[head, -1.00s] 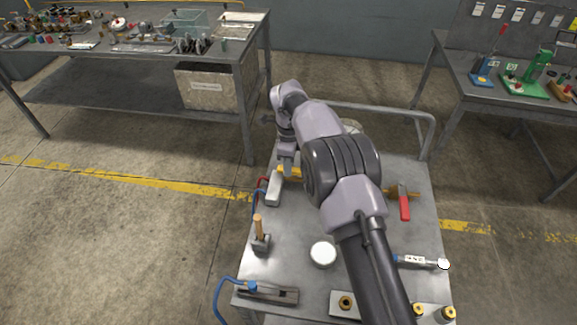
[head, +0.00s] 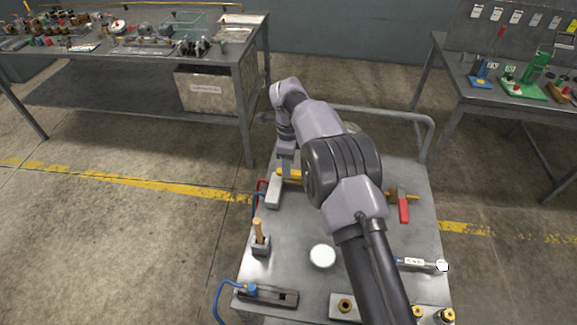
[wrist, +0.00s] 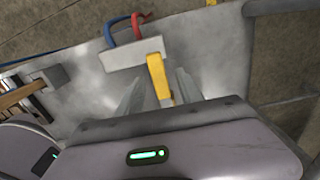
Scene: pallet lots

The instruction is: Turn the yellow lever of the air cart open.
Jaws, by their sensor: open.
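The yellow lever (head: 289,174) sits on a pale valve block (head: 273,190) near the far left part of the cart top (head: 290,220). Red and blue hoses run to the block. In the wrist view the yellow lever (wrist: 157,78) sticks out from the block (wrist: 122,57) toward me, slightly slanted. My gripper (wrist: 160,92) is open, with one finger on each side of the lever. A gap shows on both sides; I cannot tell whether either finger touches. In the head view my gripper (head: 287,165) is over the lever and partly hides it.
A wooden-handled tool (head: 259,231) stands near the cart's left edge. A grey rail (head: 385,114) runs along the far end. Benches stand behind, left and right.

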